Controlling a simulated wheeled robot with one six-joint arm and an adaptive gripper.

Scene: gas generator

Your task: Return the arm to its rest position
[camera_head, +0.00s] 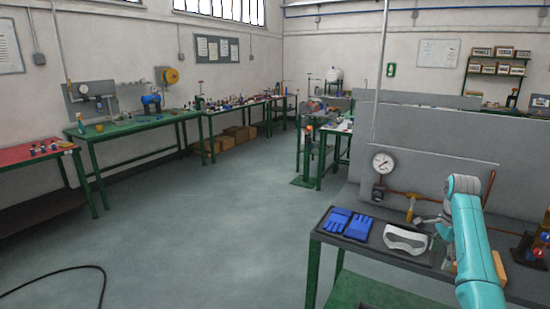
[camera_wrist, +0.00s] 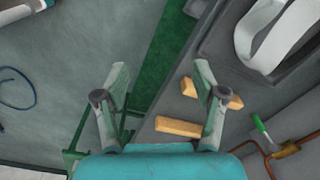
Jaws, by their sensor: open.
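My teal arm (camera_head: 468,235) reaches up over the right-hand bench in the head view and bends at its top. My gripper (camera_wrist: 161,78) is seen in the wrist view with its two fingers wide apart and nothing between them. It is above the bench's edge, with two wooden blocks lying below. One block (camera_wrist: 179,127) lies near the lower middle; the other (camera_wrist: 225,98) is partly hidden by the right finger. In the head view I cannot make out the fingers clearly.
A pressure gauge (camera_head: 383,163) and copper pipe (camera_head: 410,194) stand behind. A green-handled tool (camera_wrist: 260,125) lies near the pipe. Open floor (camera_head: 215,220) spreads left.

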